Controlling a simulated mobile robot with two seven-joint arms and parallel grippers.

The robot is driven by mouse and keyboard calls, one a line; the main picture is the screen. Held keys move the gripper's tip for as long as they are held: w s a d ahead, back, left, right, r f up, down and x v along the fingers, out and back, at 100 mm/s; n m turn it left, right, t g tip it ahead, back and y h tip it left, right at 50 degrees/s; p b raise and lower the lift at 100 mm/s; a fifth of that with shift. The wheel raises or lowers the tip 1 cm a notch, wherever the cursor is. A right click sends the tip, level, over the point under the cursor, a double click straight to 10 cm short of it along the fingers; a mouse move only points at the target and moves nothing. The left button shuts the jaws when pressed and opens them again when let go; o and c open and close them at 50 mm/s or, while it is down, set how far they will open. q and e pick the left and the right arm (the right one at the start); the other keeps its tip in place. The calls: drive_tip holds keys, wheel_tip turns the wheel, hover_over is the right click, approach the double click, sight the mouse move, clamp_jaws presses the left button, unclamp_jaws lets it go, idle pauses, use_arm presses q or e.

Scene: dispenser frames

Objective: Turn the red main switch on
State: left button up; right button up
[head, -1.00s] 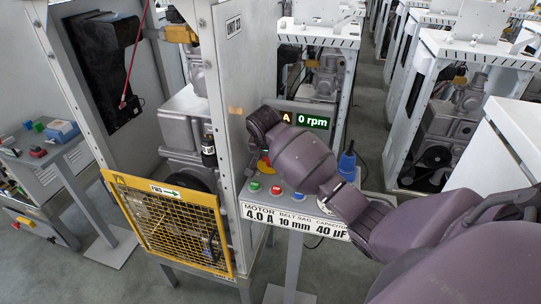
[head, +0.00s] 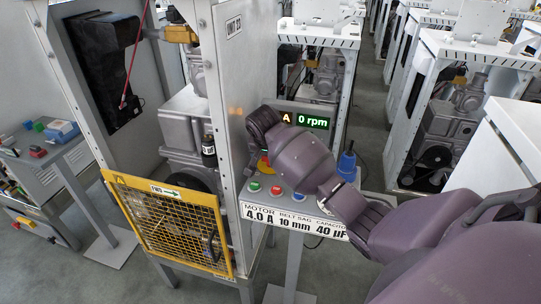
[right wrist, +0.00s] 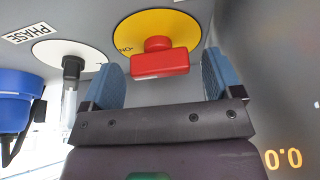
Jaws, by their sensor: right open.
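The red main switch (right wrist: 160,62) sits on a round yellow plate (right wrist: 130,40) in the right wrist view. Its bar handle lies crosswise, and lettering shows at the plate's left side. My right gripper (right wrist: 161,75) is open, with one blue finger on each side of the switch handle and gaps visible between them. In the head view my right forearm and wrist cover most of the switch; only a bit of yellow and red (head: 264,160) shows beside the wrist. My left gripper is in neither view.
A black knob (right wrist: 73,66) on a white dial, marked PHASE, and a blue plug (right wrist: 15,100) lie left of the switch in the wrist view. The tall grey cabinet panel (head: 232,80) stands close beside my wrist. A display (head: 312,122) reads 0 rpm.

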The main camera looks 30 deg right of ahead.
drive_tip(key=v, duration=1)
drive_tip(key=shift+a+r, duration=0.15)
drive_tip(key=shift+r, duration=0.2)
drive_tip(key=shift+s+f, duration=0.1)
drive_tip(key=shift+s, duration=0.05)
